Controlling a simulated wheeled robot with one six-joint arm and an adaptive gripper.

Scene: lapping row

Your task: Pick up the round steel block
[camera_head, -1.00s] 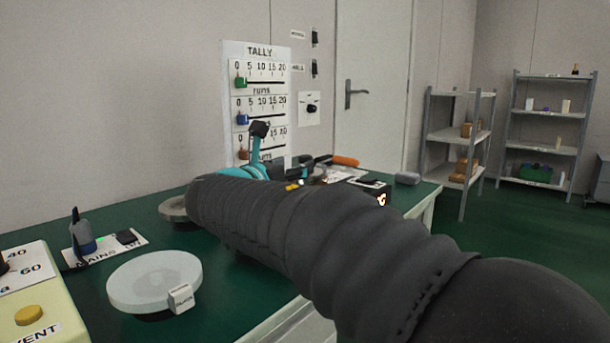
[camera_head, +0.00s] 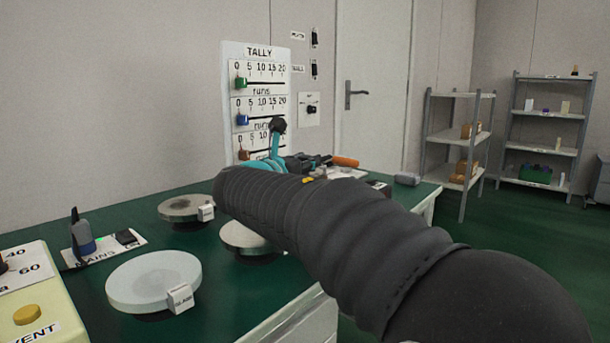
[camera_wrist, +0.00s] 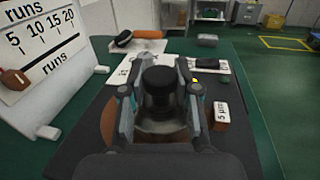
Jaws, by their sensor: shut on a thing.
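In the wrist view a round dark block (camera_wrist: 158,88) stands upright between the fingers of my gripper (camera_wrist: 160,100). Both fingers press against its sides, so the gripper is shut on it. Below it is a round greyish surface, partly hidden by the fingers; I cannot tell whether the block touches it. In the head view my arm hides the gripper's fingers and the block.
A small box marked 5 µm (camera_wrist: 221,114) sits right of the gripper. An orange-handled tool (camera_head: 345,161) lies beyond. Round plates (camera_head: 153,280), (camera_head: 186,207) and (camera_head: 243,238) are on the green bench. The tally board (camera_head: 254,100) stands close at left.

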